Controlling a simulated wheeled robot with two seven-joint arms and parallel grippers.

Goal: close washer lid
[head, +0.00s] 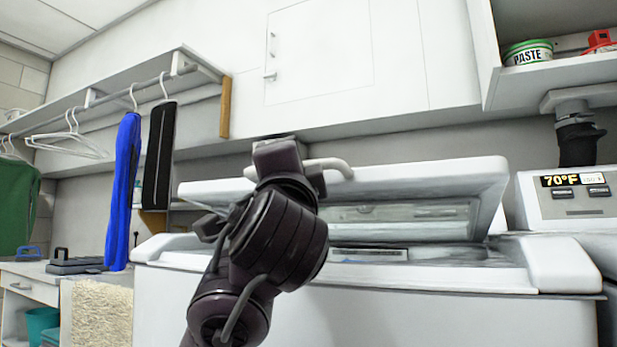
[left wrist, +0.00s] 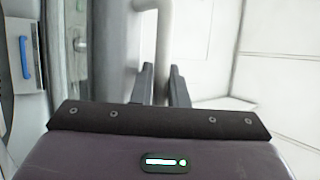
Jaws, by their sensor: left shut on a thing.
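The white washer (head: 400,300) stands in front of me. Its lid (head: 430,178) is partly open, hinged at the back and tilted with its front edge raised above the tub opening (head: 370,255). A pale curved handle (head: 333,165) is on the lid's front edge. My left gripper (head: 285,158) is at that handle, with its fingertips mostly hidden in the head view. In the left wrist view, the left gripper's dark fingers (left wrist: 162,84) are on both sides of the handle (left wrist: 164,35), shut on it. My right gripper is not in view.
A second machine with a display panel (head: 570,195) stands close at right. White cabinets (head: 330,60) hang above. At left are a clothes rail (head: 100,98) with hangers and garments, and a side counter (head: 35,270). A shelf at upper right holds a paste tub (head: 528,53).

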